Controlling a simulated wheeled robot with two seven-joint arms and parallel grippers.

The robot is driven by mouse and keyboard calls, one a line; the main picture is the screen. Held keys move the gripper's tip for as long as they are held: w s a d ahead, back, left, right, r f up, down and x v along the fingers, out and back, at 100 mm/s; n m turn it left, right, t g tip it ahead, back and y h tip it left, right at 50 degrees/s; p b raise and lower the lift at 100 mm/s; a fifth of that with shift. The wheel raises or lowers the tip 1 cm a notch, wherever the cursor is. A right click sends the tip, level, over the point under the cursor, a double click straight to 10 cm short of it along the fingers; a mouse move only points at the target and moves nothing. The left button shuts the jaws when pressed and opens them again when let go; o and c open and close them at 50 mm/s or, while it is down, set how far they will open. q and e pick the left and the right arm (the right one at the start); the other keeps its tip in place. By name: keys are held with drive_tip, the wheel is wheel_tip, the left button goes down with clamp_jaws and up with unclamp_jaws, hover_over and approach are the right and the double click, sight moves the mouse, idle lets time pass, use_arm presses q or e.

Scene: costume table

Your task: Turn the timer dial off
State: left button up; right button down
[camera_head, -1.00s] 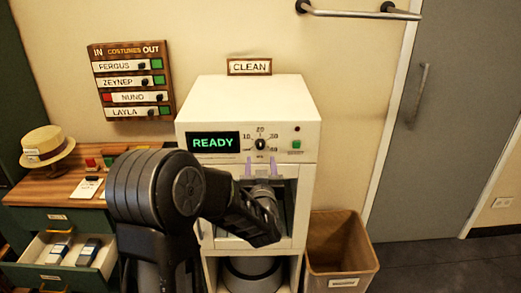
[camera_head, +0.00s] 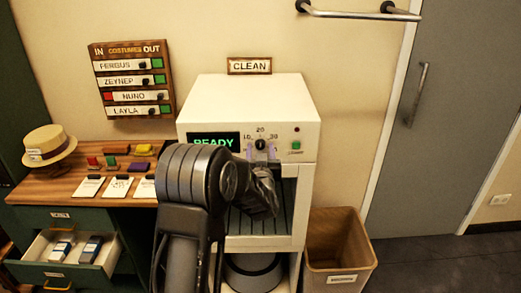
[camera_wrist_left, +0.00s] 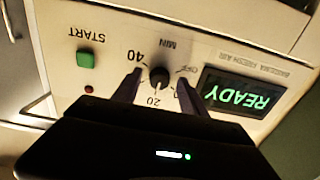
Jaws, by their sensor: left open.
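The timer dial (camera_head: 260,144) is a small black knob on the front panel of the white cabinet (camera_head: 250,100). In the left wrist view the dial (camera_wrist_left: 158,77) appears upside down, ringed by number marks and an OFF mark. Its exact setting is too small to tell. My left gripper (camera_head: 260,152) is open in front of the panel. I cannot tell whether a fingertip touches the panel. My right gripper is not in view.
The green READY display (camera_wrist_left: 236,91) is beside the dial, and the green START button (camera_wrist_left: 86,59) is on the other side. A wooden bin (camera_head: 338,250) stands right of the cabinet. A table with a straw hat (camera_head: 48,146) and an open drawer (camera_head: 65,270) is at left.

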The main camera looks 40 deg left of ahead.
use_arm(q)
drive_tip(key=shift+c, duration=0.2)
clamp_jaws()
idle(0.4)
